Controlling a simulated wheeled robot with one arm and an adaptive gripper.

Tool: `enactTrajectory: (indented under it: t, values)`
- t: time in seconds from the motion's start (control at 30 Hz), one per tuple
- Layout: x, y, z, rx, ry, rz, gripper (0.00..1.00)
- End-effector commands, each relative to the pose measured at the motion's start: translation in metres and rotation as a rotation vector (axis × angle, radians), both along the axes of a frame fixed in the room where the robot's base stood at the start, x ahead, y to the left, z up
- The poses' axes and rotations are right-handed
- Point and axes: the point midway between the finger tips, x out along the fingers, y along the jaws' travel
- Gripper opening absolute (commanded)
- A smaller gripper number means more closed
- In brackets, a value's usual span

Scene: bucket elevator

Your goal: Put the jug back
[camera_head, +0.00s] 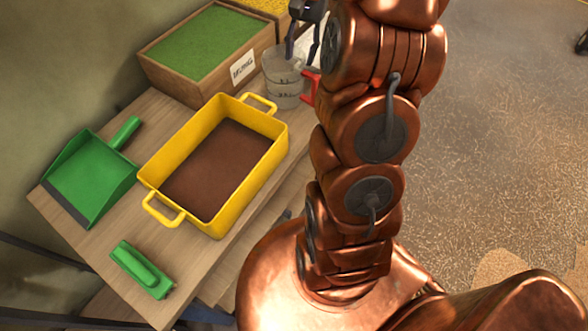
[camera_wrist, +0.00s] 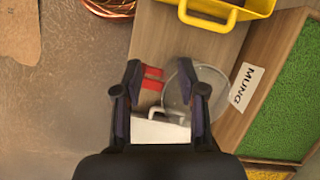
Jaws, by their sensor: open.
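The clear jug (camera_head: 283,82) with grey markings stands upright on the table beside the MUNG crate. Its red handle (camera_head: 310,87) points right, toward my arm. In the wrist view I look down on the jug's round rim (camera_wrist: 222,80), and its red handle (camera_wrist: 153,78) lies between my fingers. My gripper (camera_wrist: 166,92) is open, with one finger left of the handle and the other overlapping the jug's rim in the picture. In the head view my gripper (camera_head: 304,38) is above the jug, partly hidden by my arm. I cannot tell if the fingers touch it.
A wooden crate (camera_head: 165,82) of green mung stands behind the jug. A yellow tray (camera_head: 277,155) with brown contents is in front. A green dustpan (camera_head: 85,180) and green brush (camera_head: 140,270) lie left. A white object (camera_wrist: 150,131) lies below the gripper in the wrist view.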

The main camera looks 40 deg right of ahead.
Motion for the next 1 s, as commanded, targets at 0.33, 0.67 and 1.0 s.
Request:
enactTrajectory:
  t: [0.33,0.67,1.0]
  values:
    - [-0.051,0.105,0.021,-0.042,-0.060,0.330,0.40]
    - [-0.125,0.171,0.017,-0.086,-0.100,0.611,0.40]
    - [-0.209,0.203,-0.006,-0.127,-0.135,0.859,0.40]
